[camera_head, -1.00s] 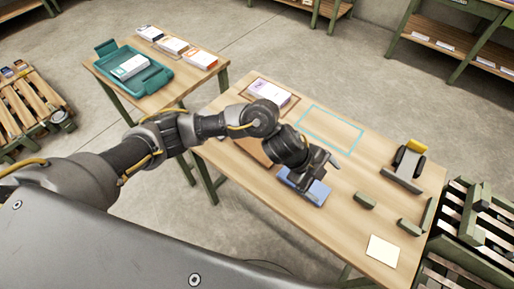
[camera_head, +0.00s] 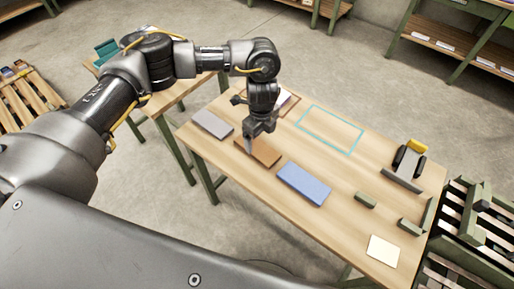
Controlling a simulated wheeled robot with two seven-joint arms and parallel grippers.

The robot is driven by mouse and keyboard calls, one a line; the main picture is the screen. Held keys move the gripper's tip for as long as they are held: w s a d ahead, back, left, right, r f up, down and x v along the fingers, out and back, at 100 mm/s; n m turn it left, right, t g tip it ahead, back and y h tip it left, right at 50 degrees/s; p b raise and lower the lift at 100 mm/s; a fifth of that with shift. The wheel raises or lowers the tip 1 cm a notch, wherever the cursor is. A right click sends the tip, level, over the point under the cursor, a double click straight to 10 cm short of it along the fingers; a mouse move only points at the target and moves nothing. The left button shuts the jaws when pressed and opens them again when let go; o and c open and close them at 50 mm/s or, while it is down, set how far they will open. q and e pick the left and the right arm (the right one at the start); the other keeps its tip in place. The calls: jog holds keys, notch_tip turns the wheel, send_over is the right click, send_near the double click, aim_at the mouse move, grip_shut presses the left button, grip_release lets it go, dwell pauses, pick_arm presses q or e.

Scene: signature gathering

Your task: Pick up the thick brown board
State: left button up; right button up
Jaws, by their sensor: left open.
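The thick brown board (camera_head: 266,155) lies flat on the wooden table, between a grey board (camera_head: 212,124) on its left and a blue board (camera_head: 304,183) on its right. My left gripper (camera_head: 258,142) is open, pointing down over the far part of the brown board. It hides some of that part, and I cannot tell whether the fingertips touch the board. My right gripper is not in view.
A cyan outlined rectangle (camera_head: 346,122) on the table is empty. A grey device with a yellow top (camera_head: 408,163), small green blocks (camera_head: 366,200) and a cream sheet (camera_head: 383,249) lie to the right. A partly hidden brown tray stands behind my gripper.

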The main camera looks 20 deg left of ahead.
aim_at(261, 150)
pick_arm(q)
jog(key=shift+w+f+p, duration=0.1)
jog(key=shift+f+p, duration=0.35)
jog(key=shift+f, duration=2.7)
jog(key=c, duration=1.1)
